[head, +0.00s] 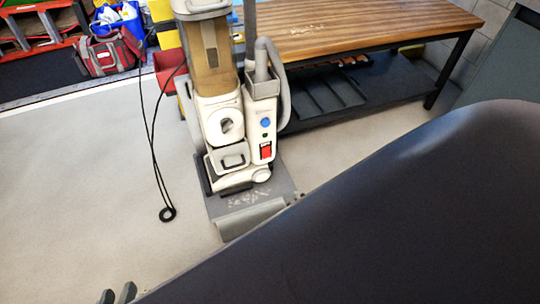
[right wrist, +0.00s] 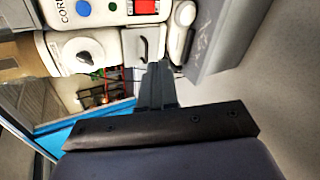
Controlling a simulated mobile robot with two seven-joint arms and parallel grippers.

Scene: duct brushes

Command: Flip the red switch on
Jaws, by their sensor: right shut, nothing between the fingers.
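The red switch (head: 266,151) is on the front of a white upright machine (head: 225,125), below a blue round button (head: 265,123). In the right wrist view, the red switch (right wrist: 146,7) is at the top edge, partly cut off, near the blue button (right wrist: 83,8). My right gripper (right wrist: 157,68) is shut and empty, its tips pointing at the machine's lower front, below the switch in that view. I cannot tell whether it touches. My left gripper (head: 118,294) shows only its fingertips at the bottom edge, apart, with bare floor around them.
A wooden workbench (head: 350,25) with a dark lower shelf stands behind the machine. A black cord (head: 150,130) hangs to its left, ending in a ring on the floor. My dark arm covers the lower right.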

